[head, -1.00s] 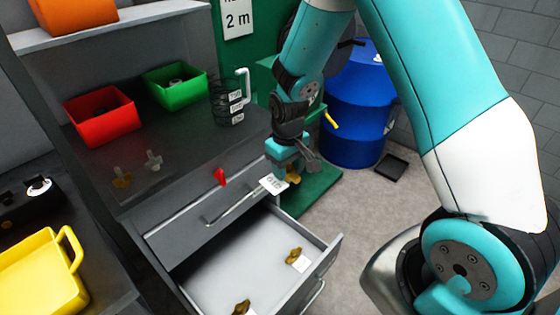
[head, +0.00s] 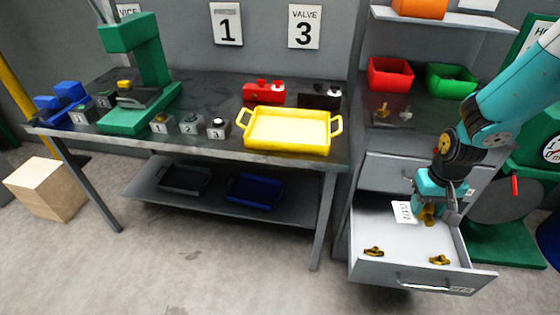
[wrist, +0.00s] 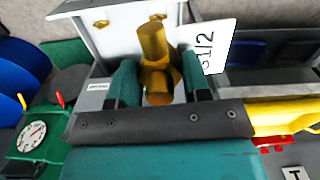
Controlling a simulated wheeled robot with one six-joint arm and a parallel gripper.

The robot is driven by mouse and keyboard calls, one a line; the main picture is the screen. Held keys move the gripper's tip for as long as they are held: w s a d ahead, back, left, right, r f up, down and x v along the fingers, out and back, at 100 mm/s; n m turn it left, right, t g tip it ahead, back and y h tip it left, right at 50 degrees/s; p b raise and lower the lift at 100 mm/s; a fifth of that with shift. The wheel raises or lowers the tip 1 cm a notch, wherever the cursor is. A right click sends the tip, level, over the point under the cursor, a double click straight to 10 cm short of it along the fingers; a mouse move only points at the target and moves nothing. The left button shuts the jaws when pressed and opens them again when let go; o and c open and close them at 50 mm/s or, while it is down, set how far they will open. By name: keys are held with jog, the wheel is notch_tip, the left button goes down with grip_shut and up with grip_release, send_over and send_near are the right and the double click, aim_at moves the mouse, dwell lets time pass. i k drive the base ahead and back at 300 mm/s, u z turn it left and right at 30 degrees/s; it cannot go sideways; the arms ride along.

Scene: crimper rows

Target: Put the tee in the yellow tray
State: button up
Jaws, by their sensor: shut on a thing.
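My gripper (head: 430,200) is shut on a brass tee (head: 428,216), above the open drawer. The tee has a white tag (head: 404,212) hanging at its left. In the wrist view the tee (wrist: 155,62) sits between the two teal fingers (wrist: 158,82), and its tag (wrist: 209,48) shows a marking ending in 1/2. The yellow tray (head: 285,147) stands on the workbench, left of my gripper, and looks empty.
Two brass fittings (head: 373,252) (head: 439,260) lie in the open drawer (head: 405,270). Red (head: 390,78) and green (head: 452,82) bins stand on the cabinet. On the bench, a red block (head: 263,92) and a black block (head: 318,98) stand behind the tray; numbered blocks (head: 190,124) stand left.

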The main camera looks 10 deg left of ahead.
aim_at(271, 132)
jog(key=z, duration=0.05)
jog(key=k, duration=0.3)
jog(key=u, duration=1.6)
jog(key=i, duration=1.25)
jog(key=z, duration=0.95)
jog(key=i, duration=1)
jog(key=z, duration=0.2)
